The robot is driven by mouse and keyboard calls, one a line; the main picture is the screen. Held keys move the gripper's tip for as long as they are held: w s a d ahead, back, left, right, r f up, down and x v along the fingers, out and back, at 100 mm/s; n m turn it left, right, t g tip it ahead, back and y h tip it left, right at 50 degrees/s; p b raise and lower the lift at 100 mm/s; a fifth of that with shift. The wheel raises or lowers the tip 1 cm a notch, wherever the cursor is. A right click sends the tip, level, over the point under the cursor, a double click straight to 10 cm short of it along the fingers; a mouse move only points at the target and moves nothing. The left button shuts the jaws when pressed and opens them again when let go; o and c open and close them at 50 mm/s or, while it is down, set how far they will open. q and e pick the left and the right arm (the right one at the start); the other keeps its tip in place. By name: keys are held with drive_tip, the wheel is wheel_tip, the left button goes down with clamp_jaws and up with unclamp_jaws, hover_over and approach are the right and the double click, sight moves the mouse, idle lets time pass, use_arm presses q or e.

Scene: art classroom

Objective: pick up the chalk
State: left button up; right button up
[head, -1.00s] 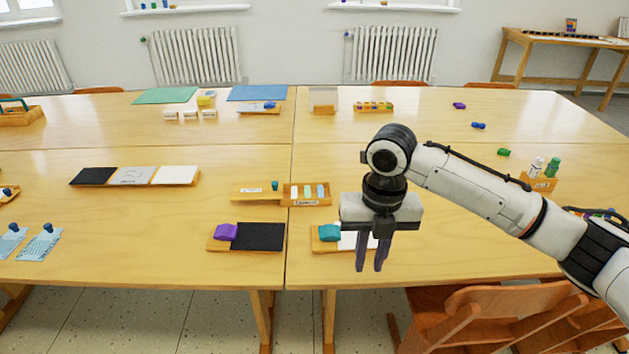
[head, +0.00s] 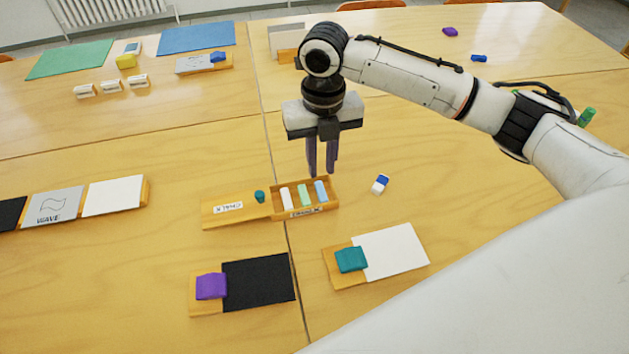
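A wooden chalk box (head: 273,213) lies near the table seam, its lid part labelled "CHALK" (head: 229,207) on the left with a dark teal knob. My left gripper is out of view.
A small blue-and-white block (head: 380,184) lies right of the box. In front are a white board with a teal block (head: 351,259) and a black board with a purple block (head: 211,285). Boards (head: 53,207) lie at left. Bare table surrounds the box.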

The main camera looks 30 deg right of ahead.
sight(321, 190)
drive_tip(key=shift+s+f, duration=0.2)
drive_tip(key=shift+f, duration=0.9)
drive_tip(key=f, duration=0.5)
drive_tip(key=shift+w+d+f, duration=0.15)
drive_tip(key=shift+w+f, duration=0.2)
clamp_jaws()
